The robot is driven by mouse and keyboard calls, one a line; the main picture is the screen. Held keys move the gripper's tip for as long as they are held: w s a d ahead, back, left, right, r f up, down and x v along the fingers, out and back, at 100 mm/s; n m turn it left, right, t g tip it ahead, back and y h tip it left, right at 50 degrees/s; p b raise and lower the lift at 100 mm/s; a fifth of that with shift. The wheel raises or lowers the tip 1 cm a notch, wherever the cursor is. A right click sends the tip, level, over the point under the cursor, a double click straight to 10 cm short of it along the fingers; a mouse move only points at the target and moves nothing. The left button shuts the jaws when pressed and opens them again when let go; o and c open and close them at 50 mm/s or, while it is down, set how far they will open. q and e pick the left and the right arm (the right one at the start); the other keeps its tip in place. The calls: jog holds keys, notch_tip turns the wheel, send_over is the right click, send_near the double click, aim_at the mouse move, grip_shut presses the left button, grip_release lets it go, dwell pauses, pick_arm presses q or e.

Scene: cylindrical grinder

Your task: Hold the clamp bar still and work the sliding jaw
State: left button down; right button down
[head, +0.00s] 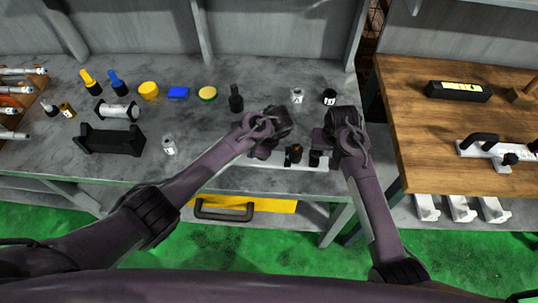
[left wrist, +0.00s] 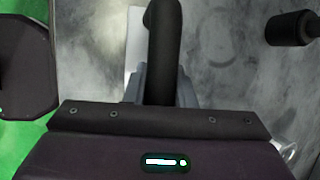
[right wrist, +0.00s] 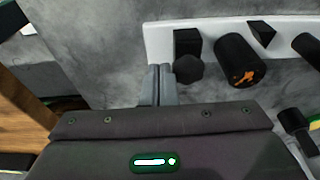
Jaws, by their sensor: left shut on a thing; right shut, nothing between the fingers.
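The clamp's pale bar (head: 306,164) lies along the front of the grey bench, partly hidden by my arms. My left gripper (head: 263,152) is shut on the clamp's black handle (left wrist: 163,50), which rises between its fingers in the left wrist view. My right gripper (head: 320,152) is at the bar's right part. In the right wrist view its fingers (right wrist: 157,84) are shut with nothing between them, just left of a black block with a hex knob (right wrist: 188,69). A black cylinder with an orange mark (right wrist: 240,62) stands beside the block. Which part is the sliding jaw I cannot tell.
Behind my grippers stand a black bottle-like item (head: 236,100), a white-labelled canister (head: 297,95) and a black canister (head: 329,97). A wooden bench (head: 425,130) stands to the right, with a gap between the benches.

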aim_at(312, 152)
pick_arm(q)
jog(key=shift+d, duration=0.2)
pick_arm(e)
jog(key=shift+a, duration=2.1)
jog(key=shift+r, duration=0.15)
jog(key=shift+w+r, duration=0.1)
jog(key=shift+r, duration=1)
pick_arm(q)
jog(key=shift+a, duration=0.2)
pick_arm(e)
jog(key=shift+d+r, duration=0.2)
jog(key=shift+r, duration=0.55)
jog(key=shift+d+r, duration=0.15)
jog(key=shift+r, duration=0.65)
jog(key=shift+d+r, duration=0.2)
jog(key=shift+r, duration=0.55)
pick_arm(q)
jog(key=c, duration=1.1)
grip_release()
jog(key=v, duration=1.2)
